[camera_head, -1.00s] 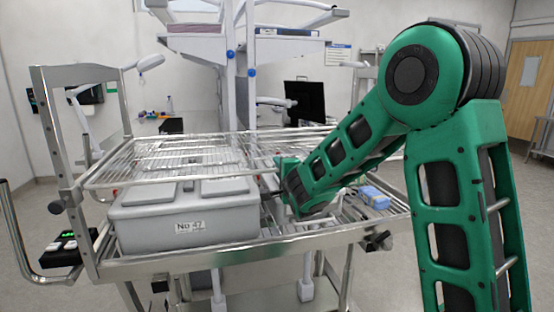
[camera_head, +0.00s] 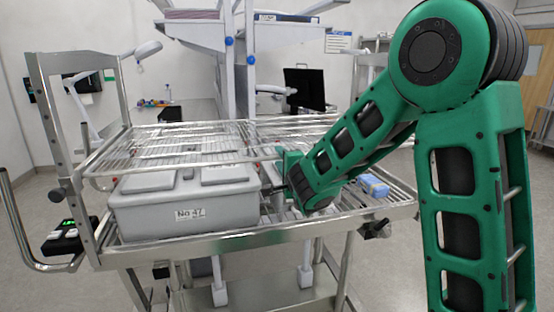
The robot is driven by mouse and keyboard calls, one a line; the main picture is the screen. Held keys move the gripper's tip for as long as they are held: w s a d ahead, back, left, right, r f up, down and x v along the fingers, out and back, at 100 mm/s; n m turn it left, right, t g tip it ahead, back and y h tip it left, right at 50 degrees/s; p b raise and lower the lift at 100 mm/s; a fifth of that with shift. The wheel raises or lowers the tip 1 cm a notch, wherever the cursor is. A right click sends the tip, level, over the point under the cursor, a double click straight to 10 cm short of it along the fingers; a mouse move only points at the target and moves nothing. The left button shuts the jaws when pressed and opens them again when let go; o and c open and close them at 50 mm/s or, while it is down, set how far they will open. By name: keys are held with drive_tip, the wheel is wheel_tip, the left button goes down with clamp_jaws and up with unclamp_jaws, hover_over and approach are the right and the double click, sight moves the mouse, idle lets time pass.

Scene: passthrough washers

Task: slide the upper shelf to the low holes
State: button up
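The upper shelf (camera_head: 200,142) is a wire rack, roughly level, on the steel cart above a grey lidded bin. Its left end meets the upright post (camera_head: 72,140) with a row of holes; the front left corner sits near the lower part of that post. My green arm reaches in from the right, and my gripper (camera_head: 284,188) is at the right side of the bin, just under the shelf's front edge. The fingers are mostly hidden by the arm and the shelf, so I cannot tell whether they touch the rack or hold anything.
The grey bin (camera_head: 184,212), labelled No 47, fills the left of the lower wire shelf (camera_head: 345,212). Blue items (camera_head: 373,185) lie at its right end. A curved push handle (camera_head: 18,235) sticks out at left. A monitor (camera_head: 304,88) stands behind.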

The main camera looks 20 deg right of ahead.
drive_tip(key=s, duration=0.7)
drive_tip(key=shift+s, duration=0.2)
drive_tip(key=shift+f, duration=0.1)
drive_tip(key=s+d+f+n+g+h, duration=0.25)
drive_tip(key=s+d+f+g, duration=0.2)
drive_tip(key=s+d, duration=0.4)
drive_tip(key=s+d+f+n+g+h, duration=0.1)
drive_tip(key=s+d+f+g+h, duration=0.35)
drive_tip(key=d, duration=0.75)
drive_tip(key=s+a+f+n+g+y, duration=0.1)
drive_tip(key=s+n+g+y, duration=0.2)
drive_tip(key=s, duration=1.2)
drive_tip(key=s+a+f+n+g+y, duration=0.1)
drive_tip(key=s+n+g+y, duration=0.3)
drive_tip(key=s, duration=1)
drive_tip(key=shift+s+a+f+n+g, duration=0.4)
drive_tip(key=shift+a+n+g, duration=0.2)
drive_tip(key=shift+g, duration=0.4)
drive_tip(key=shift+w, duration=0.1)
